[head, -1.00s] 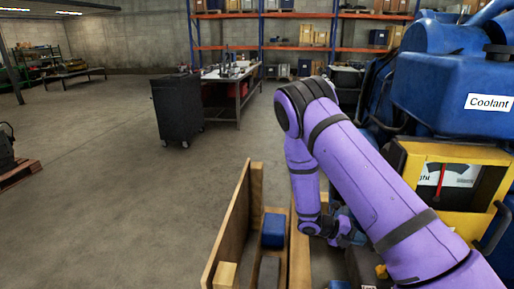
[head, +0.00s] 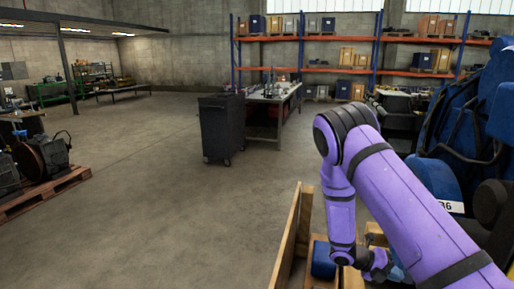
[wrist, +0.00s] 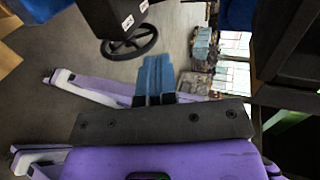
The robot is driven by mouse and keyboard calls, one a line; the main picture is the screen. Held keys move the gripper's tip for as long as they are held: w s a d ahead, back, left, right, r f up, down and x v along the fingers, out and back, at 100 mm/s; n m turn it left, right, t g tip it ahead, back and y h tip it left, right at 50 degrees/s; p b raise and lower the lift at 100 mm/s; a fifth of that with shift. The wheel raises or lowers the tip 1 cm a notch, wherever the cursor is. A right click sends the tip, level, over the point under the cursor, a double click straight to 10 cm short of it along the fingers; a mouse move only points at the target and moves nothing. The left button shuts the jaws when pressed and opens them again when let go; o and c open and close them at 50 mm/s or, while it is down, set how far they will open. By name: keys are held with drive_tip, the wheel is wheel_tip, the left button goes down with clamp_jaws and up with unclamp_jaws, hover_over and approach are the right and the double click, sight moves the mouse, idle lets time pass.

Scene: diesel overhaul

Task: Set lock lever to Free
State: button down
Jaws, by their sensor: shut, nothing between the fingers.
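My gripper (wrist: 154,74) shows in the wrist view as blue fingers pressed together, with nothing between them. In the head view it is low on the right beneath my purple arm, partly hidden. A dark box (wrist: 112,14) with small white labels and a black handwheel (wrist: 131,44) stand beyond the fingertips in the wrist view, apart from them. The label writing is too small to read. I cannot make out a lock lever in either view.
A wooden crate (head: 287,243) with a blue block (head: 322,261) stands left of my gripper. Blue engine parts (head: 457,125) crowd the right side. A black cabinet (head: 221,130) and a workbench (head: 276,103) stand farther back.

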drive_tip(key=s+a+r+m+t+y, duration=0.1)
drive_tip(key=s+a+r+m+y, duration=0.15)
drive_tip(key=r+m, duration=0.5)
drive_tip(key=s+a+r+m+y, duration=0.1)
drive_tip(key=s+r+m+y, duration=0.3)
drive_tip(key=r, duration=0.7)
drive_tip(key=s+a+r+m+t+y, duration=0.1)
drive_tip(key=a+r+m+y, duration=0.1)
drive_tip(key=r+m, duration=0.6)
drive_tip(key=s+a+r+m+t+y, duration=0.2)
drive_tip(key=s+r+m, duration=0.4)
drive_tip(key=s, duration=0.3)
drive_tip(key=s+a+r+m+t+y, duration=0.3)
drive_tip(key=s+a+r+m+t, duration=0.1)
drive_tip(key=s+r+m, duration=0.3)
wheel_tip(320, 180, up, 2)
drive_tip(key=shift+s+r+t, duration=0.1)
drive_tip(key=shift+s+t, duration=0.5)
drive_tip(key=shift+s, duration=0.25)
